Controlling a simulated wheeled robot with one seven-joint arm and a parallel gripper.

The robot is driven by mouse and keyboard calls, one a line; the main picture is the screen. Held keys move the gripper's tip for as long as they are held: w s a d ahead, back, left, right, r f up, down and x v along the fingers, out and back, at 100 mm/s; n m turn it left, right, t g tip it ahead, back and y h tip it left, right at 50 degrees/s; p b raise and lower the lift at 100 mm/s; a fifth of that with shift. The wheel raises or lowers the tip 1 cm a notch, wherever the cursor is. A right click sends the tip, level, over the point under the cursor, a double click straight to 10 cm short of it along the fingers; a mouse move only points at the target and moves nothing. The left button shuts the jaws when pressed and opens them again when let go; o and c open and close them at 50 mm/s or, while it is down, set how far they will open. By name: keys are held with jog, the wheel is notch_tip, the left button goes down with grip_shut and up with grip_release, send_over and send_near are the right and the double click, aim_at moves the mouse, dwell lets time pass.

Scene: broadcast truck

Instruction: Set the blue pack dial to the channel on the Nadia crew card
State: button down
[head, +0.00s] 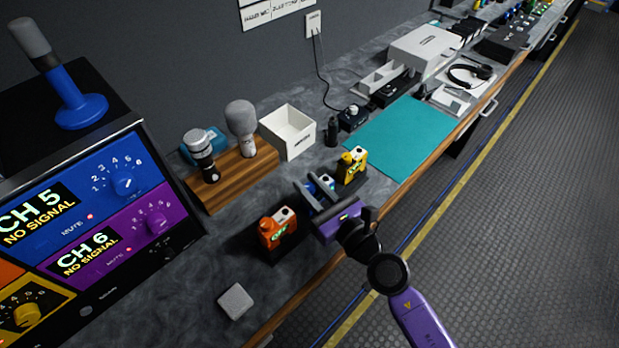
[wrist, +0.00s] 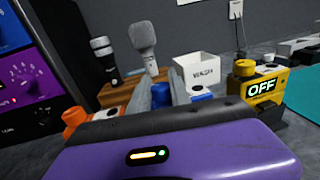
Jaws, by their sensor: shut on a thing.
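The blue pack (head: 326,182) stands on the counter between an orange pack (head: 278,230) and a yellow pack (head: 352,165). My gripper (head: 316,193) is at the blue pack, its two grey fingers shut on the blue dial (wrist: 162,93) on the pack's top. In the wrist view, part of the blue pack's body (wrist: 204,98) shows right of the fingers. The dial's markings and the pack's display are hidden. The yellow pack's display reads OFF in the wrist view (wrist: 262,88). I cannot make out a Nadia crew card in either view.
A wooden stand (head: 225,183) with microphones and a white box (head: 288,131) stand behind the packs. A monitor panel (head: 100,215) showing CH 5 and CH 6 is at left. A teal mat (head: 400,135) lies right. A small grey square (head: 235,301) lies at the front.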

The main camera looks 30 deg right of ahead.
aim_at(311, 192)
jog(key=shift+d+m+h+p, duration=0.1)
jog(key=shift+m+h+p, duration=0.65)
jog(key=shift+h, duration=0.35)
jog(key=shift+m+h+p, duration=0.35)
jog(key=shift+h+p, duration=0.15)
jog(key=shift+h, duration=0.1)
jog(key=shift+m+g+h+p, duration=0.2)
jog(key=shift+m+h+p, duration=0.3)
jog(key=shift+m+h, duration=0.6)
jog(key=shift+m+g+h+p, duration=0.2)
jog(key=shift+m+h+p, duration=0.35)
jog(key=shift+h, duration=0.95)
jog(key=c, duration=1.2)
grip_release()
jog(key=shift+s, duration=0.1)
jog(key=b+v, duration=0.2)
jog(key=v, duration=0.5)
jog(key=shift+f, duration=0.1)
jog(key=shift+s+a, duration=0.2)
jog(key=shift+s, duration=0.1)
